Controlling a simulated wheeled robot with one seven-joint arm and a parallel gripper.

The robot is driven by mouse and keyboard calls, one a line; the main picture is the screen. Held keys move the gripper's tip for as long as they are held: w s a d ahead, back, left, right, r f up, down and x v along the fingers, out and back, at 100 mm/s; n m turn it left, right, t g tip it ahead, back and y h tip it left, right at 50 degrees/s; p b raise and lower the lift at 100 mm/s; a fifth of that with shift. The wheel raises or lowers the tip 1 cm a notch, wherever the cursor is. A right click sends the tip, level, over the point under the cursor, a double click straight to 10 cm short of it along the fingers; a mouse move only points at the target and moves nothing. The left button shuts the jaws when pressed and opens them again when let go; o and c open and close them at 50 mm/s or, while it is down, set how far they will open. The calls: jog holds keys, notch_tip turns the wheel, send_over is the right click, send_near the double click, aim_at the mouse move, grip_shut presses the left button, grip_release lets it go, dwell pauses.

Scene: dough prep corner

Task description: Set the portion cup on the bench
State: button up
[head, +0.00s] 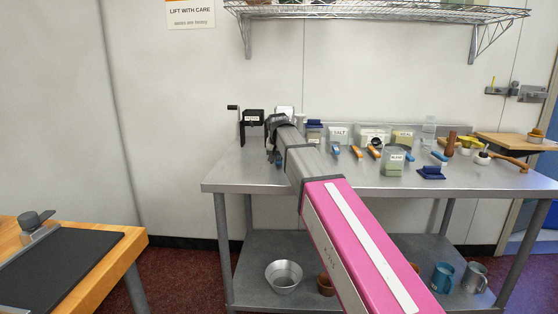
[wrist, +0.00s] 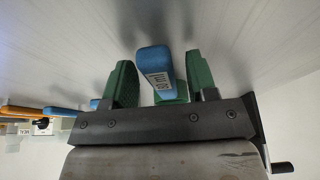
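My gripper (head: 277,122) is over the left part of the steel bench (head: 248,175), largely hidden by my arm in the head view. In the wrist view its two green fingers (wrist: 161,84) stand apart. A blue labelled block (wrist: 155,66) with a green part at its foot lies between them. I cannot tell whether the fingers press on it. I cannot tell which thing is the portion cup. A blue cup (head: 443,277) and a grey metal cup (head: 475,277) stand on the shelf under the bench.
Tubs, including a green one (head: 397,162), and several blue- or orange-handled tools crowd the bench's middle and right. A black box with a crank (head: 252,125) stands close to my gripper. A metal pail (head: 284,275) is below. A wooden table (head: 110,255) is at left.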

jog(key=shift+r, duration=0.1)
jog(key=v, duration=1.2)
